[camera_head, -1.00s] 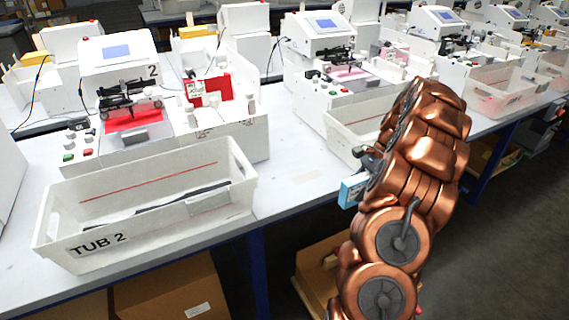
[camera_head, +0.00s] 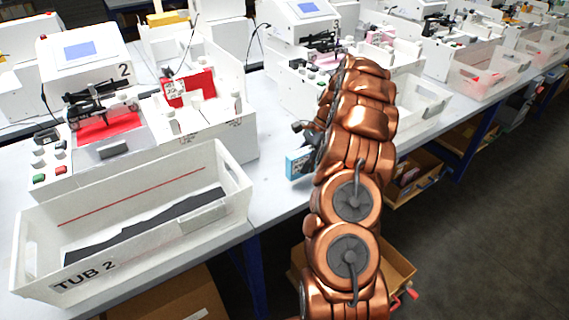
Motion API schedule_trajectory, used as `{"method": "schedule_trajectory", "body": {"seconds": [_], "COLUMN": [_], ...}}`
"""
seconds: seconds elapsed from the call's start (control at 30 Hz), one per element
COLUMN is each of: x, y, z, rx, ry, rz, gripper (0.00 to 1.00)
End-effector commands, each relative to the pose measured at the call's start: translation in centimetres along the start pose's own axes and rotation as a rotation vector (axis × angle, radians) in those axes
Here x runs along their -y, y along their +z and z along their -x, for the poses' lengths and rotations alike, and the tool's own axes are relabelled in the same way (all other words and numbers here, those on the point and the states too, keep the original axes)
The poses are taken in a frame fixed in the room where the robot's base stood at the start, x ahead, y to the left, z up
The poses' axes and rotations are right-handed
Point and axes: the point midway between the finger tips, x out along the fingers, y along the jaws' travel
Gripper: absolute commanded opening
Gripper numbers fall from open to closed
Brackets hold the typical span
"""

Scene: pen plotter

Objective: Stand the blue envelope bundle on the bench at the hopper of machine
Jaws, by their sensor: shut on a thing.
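My gripper (camera_head: 305,146) is shut on the blue envelope bundle (camera_head: 299,163), above the bench edge between two tubs. My copper arm hides part of the gripper and what lies behind it. The bench (camera_head: 277,197) is light grey with a blue frame. Machine 2 (camera_head: 88,70) stands at the left with a screen and red envelopes in it.
The white tub marked TUB 2 (camera_head: 120,270) stands at the front left with a dark strip inside. Another tub (camera_head: 425,103) is partly behind my arm. More machines and tubs line the bench to the right. A strip of bare bench lies between the tubs.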

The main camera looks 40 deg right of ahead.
Motion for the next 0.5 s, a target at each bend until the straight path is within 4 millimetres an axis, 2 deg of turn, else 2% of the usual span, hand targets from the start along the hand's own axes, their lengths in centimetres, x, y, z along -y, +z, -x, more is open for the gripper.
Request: {"method": "schedule_trajectory", "body": {"seconds": [0.1, 0.2, 0.5], "x": [2.1, 3.3, 5.0], "y": [1.1, 1.6, 2.5], "z": [-0.7, -1.3, -2.0], "rx": [-0.001, -0.001, -0.001], "ry": [0.002, 0.001, 0.001], "rz": [0.002, 0.002, 0.004], "gripper": [0.0, 0.0, 0.0]}}
